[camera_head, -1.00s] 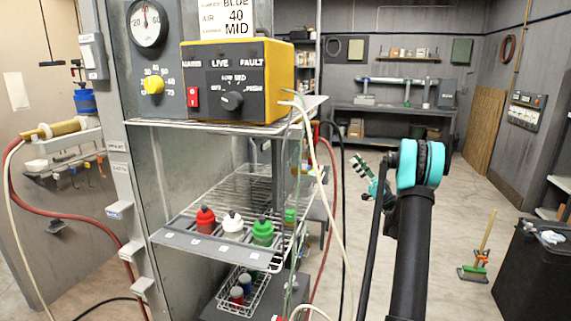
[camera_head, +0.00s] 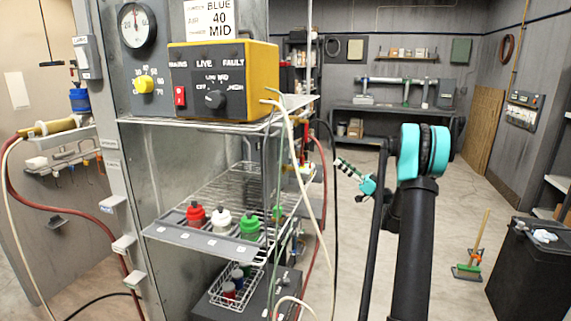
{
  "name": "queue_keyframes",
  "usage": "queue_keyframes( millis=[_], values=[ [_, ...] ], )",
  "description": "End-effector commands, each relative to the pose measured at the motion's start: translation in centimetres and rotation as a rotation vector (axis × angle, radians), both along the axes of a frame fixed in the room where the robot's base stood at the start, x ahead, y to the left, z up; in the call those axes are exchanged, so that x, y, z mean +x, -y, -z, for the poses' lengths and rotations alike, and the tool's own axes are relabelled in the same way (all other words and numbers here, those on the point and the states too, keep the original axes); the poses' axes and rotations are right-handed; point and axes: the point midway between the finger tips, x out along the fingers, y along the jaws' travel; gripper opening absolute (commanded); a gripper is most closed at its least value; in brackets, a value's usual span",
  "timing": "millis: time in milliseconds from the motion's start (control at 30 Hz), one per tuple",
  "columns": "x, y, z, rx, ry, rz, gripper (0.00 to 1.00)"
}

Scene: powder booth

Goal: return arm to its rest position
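My arm rises at the right of the centre, with its black link and teal joint nearest the camera. My gripper (camera_head: 345,166) shows small beyond the arm, to the left of the teal joint. Its dark and pale fingers point up and left, and a teal part sits behind them. I see nothing clearly held in it, but it is too small and side-on to tell whether the fingers are open or shut. Part of the arm between the joint and the gripper is hidden.
A wire rack at left holds a yellow control box (camera_head: 222,80) and red (camera_head: 196,215), white (camera_head: 220,223) and green (camera_head: 249,228) bottles. A black bin (camera_head: 530,275) stands at right. Floor right of my arm is mostly clear.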

Motion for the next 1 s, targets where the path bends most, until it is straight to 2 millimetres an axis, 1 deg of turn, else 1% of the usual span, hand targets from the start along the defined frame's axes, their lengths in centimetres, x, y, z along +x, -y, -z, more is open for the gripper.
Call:
queue_keyframes(
  millis=[33, 167, 267, 300, 367, 400, 467, 500, 567, 633, 767, 800, 867, 900, 967, 1000],
  values=[
    [-0.5, -1.2, 0.0, -0.023, -0.033, -0.016, 0.34],
    [-1.8, -4.3, 0.6, -0.104, -0.150, -0.058, 0.34],
    [-3.7, -7.4, 1.6, -0.191, -0.277, -0.095, 0.34],
    [-4.6, -8.6, 2.1, -0.230, -0.336, -0.107, 0.34],
    [-6.2, -10.4, 3.2, -0.290, -0.427, -0.118, 0.34],
    [-7.4, -11.3, 3.9, -0.330, -0.486, -0.123, 0.34],
    [-9.2, -12.6, 5.1, -0.389, -0.574, -0.124, 0.34],
    [-10.5, -13.3, 5.9, -0.427, -0.632, -0.120, 0.34],
    [-12.4, -14.1, 7.3, -0.485, -0.717, -0.110, 0.34],
    [-14.9, -14.8, 8.9, -0.552, -0.812, -0.088, 0.34],
    [-19.7, -15.1, 12.0, -0.668, -0.981, -0.022, 0.34],
    [-21.2, -14.9, 13.0, -0.702, -1.027, 0.005, 0.34],
    [-23.5, -14.5, 14.4, -0.753, -1.097, 0.052, 0.34],
    [-25.0, -14.1, 15.3, -0.785, -1.141, 0.087, 0.34],
    [-27.3, -13.4, 16.7, -0.831, -1.201, 0.144, 0.34],
    [-28.8, -12.7, 17.6, -0.860, -1.238, 0.186, 0.34]
  ],
)
